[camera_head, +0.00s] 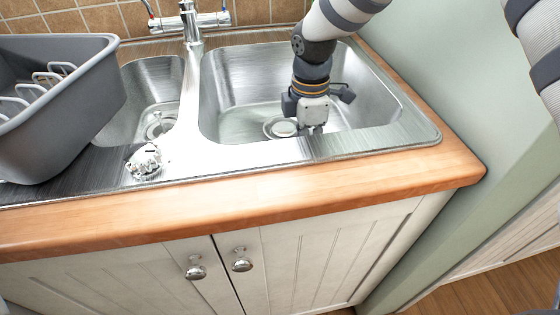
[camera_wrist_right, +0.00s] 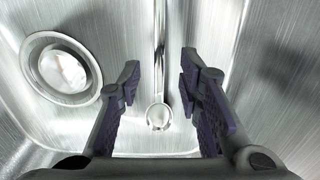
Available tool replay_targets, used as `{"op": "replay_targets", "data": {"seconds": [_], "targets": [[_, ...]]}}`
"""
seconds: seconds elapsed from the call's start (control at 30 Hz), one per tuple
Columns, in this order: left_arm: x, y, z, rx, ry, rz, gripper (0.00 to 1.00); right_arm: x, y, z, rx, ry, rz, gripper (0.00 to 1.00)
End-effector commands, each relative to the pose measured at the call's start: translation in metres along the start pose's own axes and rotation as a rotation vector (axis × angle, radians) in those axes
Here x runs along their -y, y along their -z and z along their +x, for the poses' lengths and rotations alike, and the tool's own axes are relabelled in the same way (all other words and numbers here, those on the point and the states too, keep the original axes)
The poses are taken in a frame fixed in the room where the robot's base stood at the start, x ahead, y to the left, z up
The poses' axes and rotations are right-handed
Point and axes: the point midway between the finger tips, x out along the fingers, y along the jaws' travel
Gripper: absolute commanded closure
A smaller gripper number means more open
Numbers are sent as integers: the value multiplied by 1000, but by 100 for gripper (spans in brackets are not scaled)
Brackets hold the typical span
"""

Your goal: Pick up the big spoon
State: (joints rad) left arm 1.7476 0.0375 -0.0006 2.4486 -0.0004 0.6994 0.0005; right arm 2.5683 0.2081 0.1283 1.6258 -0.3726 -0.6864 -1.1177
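A long thin metal piece, seemingly the big spoon (camera_wrist_right: 159,60), shows in the right wrist view. It runs down from the top edge to a small rounded end low in the middle. My right gripper (camera_wrist_right: 158,75) is open, with one finger on each side of it and a visible gap to each. In the head view my right gripper (camera_head: 313,126) points down into the right sink basin. I cannot make out the spoon in the head view. My left gripper is not in view.
The right basin (camera_head: 235,85) has a round drain (camera_head: 281,128), also in the wrist view (camera_wrist_right: 62,70). A tap (camera_head: 190,25) stands behind the sink. A grey dish rack (camera_head: 85,95) stands at left. A small pale metallic object (camera_head: 145,161) lies in front of the left basin.

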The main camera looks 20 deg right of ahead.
Motion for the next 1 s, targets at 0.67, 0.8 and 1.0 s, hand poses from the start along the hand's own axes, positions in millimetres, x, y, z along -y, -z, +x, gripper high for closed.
{"op": "replay_targets", "data": {"seconds": [0.67,0.8,1.0], "targets": [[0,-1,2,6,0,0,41,-1,1,16,-1,-3,1,100],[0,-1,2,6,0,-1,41,-1,1,16,-2,-3,1,100],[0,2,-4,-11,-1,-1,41,-2,1,-21,-4,-12,2,100]]}}
